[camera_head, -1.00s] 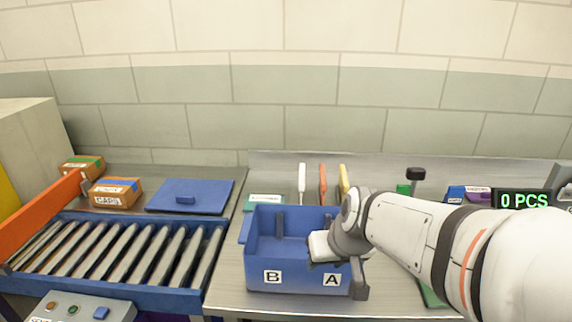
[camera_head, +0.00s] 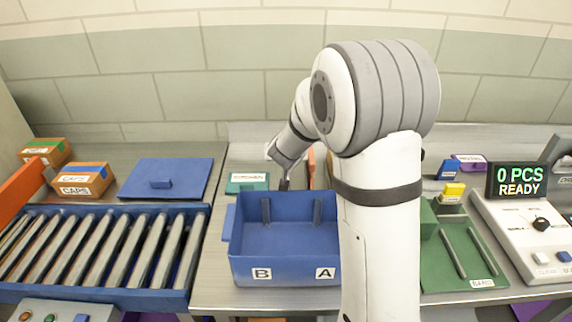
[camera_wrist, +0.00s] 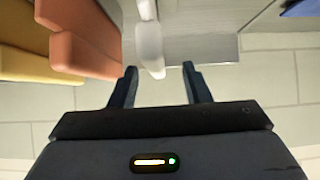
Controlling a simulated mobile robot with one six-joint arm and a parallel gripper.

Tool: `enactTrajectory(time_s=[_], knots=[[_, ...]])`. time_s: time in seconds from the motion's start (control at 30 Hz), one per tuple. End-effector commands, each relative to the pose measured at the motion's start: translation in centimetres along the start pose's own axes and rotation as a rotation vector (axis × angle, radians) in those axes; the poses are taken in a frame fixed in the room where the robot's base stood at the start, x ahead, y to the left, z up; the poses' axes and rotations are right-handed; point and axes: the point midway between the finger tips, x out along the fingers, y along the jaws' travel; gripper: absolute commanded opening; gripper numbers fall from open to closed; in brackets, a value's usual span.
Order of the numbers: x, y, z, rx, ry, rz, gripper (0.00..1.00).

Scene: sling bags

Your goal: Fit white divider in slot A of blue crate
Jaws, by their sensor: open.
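The blue crate (camera_head: 292,274) stands on the bench with labels B (camera_head: 262,274) and A (camera_head: 325,273) on its front wall. Its visible inside is empty, with dark upright guides on the back wall; my arm hides its right end. My gripper (camera_head: 284,184) is behind the crate, pointing down at the back of the bench. In the wrist view my gripper (camera_wrist: 160,78) is open, and the white divider (camera_wrist: 150,50) stands in line with the gap between its fingers. I cannot tell how deep it sits between them. In the head view the white divider is not clearly visible.
An orange divider (camera_wrist: 85,45) and a yellow divider (camera_wrist: 35,45) stand beside the white one; the orange one (camera_head: 311,165) partly shows behind my arm. A teal box (camera_head: 247,183) lies left of my gripper. A roller conveyor (camera_head: 90,250) is left, a green fixture (camera_head: 465,255) right.

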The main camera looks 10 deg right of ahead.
Motion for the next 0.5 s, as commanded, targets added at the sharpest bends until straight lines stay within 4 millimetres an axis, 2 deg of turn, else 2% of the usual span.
enactTrajectory(time_s=[0.2,0.5], knots=[[3.4,0.6,-0.4,0.004,-0.001,0.007,0.44],[4.0,0.8,-0.6,0.008,0.001,0.009,0.44]])
